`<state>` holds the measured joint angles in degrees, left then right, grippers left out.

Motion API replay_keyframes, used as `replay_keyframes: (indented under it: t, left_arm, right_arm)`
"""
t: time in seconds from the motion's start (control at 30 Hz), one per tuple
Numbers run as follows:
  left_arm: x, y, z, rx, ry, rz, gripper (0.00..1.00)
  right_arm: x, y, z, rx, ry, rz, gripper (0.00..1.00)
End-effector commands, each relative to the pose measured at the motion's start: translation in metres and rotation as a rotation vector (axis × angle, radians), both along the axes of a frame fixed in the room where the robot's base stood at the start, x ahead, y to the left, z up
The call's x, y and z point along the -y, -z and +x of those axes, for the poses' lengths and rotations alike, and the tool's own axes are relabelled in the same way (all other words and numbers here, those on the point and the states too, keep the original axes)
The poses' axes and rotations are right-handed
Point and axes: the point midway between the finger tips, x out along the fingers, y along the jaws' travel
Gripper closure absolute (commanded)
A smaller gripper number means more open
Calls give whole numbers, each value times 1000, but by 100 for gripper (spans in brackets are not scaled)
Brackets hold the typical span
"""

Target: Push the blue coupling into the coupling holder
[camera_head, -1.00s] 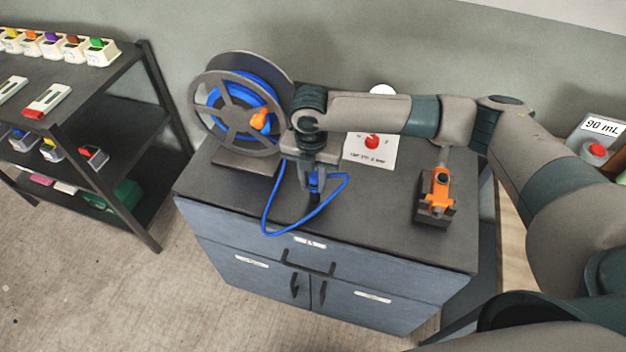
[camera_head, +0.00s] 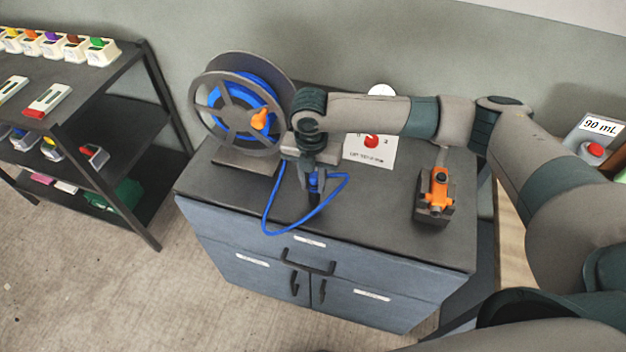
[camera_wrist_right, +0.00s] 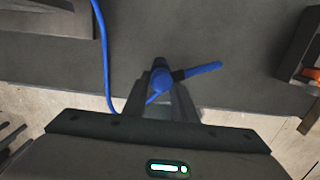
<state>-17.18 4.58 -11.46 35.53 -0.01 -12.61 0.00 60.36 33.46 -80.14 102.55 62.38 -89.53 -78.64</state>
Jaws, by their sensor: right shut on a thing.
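My right gripper (camera_head: 314,184) points down over the dark cabinet top and is shut on the blue coupling (camera_wrist_right: 162,80). The coupling also shows in the head view (camera_head: 314,180), mostly covered by the fingers. A blue hose runs from it and loops over the cabinet's front part. My left gripper is not in view.
A reel (camera_head: 238,112) with blue hose stands at the cabinet's back left. An orange valve (camera_head: 437,188) on a dark block stands at the right. A white card with a red knob (camera_head: 371,142) is behind my arm. A shelf (camera_head: 120,95) stands at the left.

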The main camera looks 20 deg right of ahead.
Motion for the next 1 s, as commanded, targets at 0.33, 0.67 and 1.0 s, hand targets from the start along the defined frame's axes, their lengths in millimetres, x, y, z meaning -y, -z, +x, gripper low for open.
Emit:
replay_keyframes:
  t: [0.33, 0.67, 1.0]
  left_arm:
    - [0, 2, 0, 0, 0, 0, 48]
    - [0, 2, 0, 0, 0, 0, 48]
    - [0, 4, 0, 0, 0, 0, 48]
  right_arm:
    - [0, 6, 0, 0, 0, 0, 100]
    - [0, 8, 0, 0, 0, 0, 53]
    - [0, 5, 0, 1, 0, 1, 53]
